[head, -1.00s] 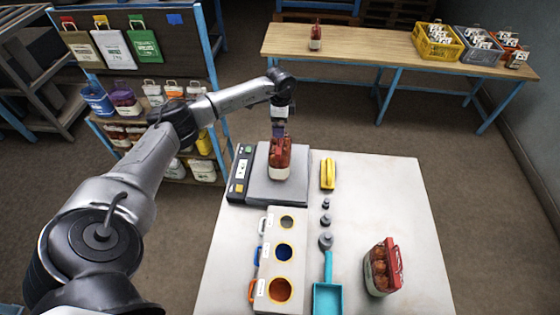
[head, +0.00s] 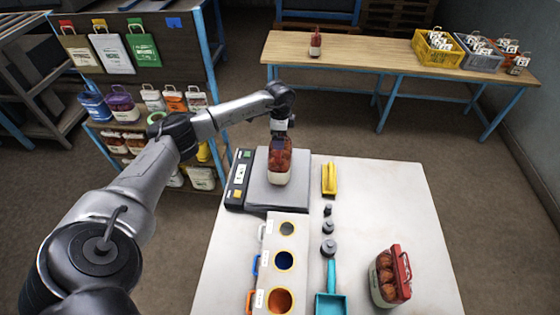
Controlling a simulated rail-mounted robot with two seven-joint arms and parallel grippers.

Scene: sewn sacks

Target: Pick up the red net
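A red net sack with a pale lower band (head: 280,163) stands upright over the plate of the scale (head: 276,200). My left gripper (head: 279,132) points straight down at the top of this sack. Its fingers meet or overlap the sack's top, and I cannot tell whether they are closed on it. The sack's bottom appears to be at the plate; any small gap is not clear. A second red net sack with a red handle and round brown contents (head: 384,276) stands at the front right of the table. My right gripper is not in view.
The white table (head: 390,200) holds a yellow item (head: 329,179), several grey weights (head: 328,227), a teal scoop (head: 331,300) and a block with three round holes (head: 281,240). A bench behind (head: 360,50) carries a small red sack (head: 315,42) and crates (head: 437,48).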

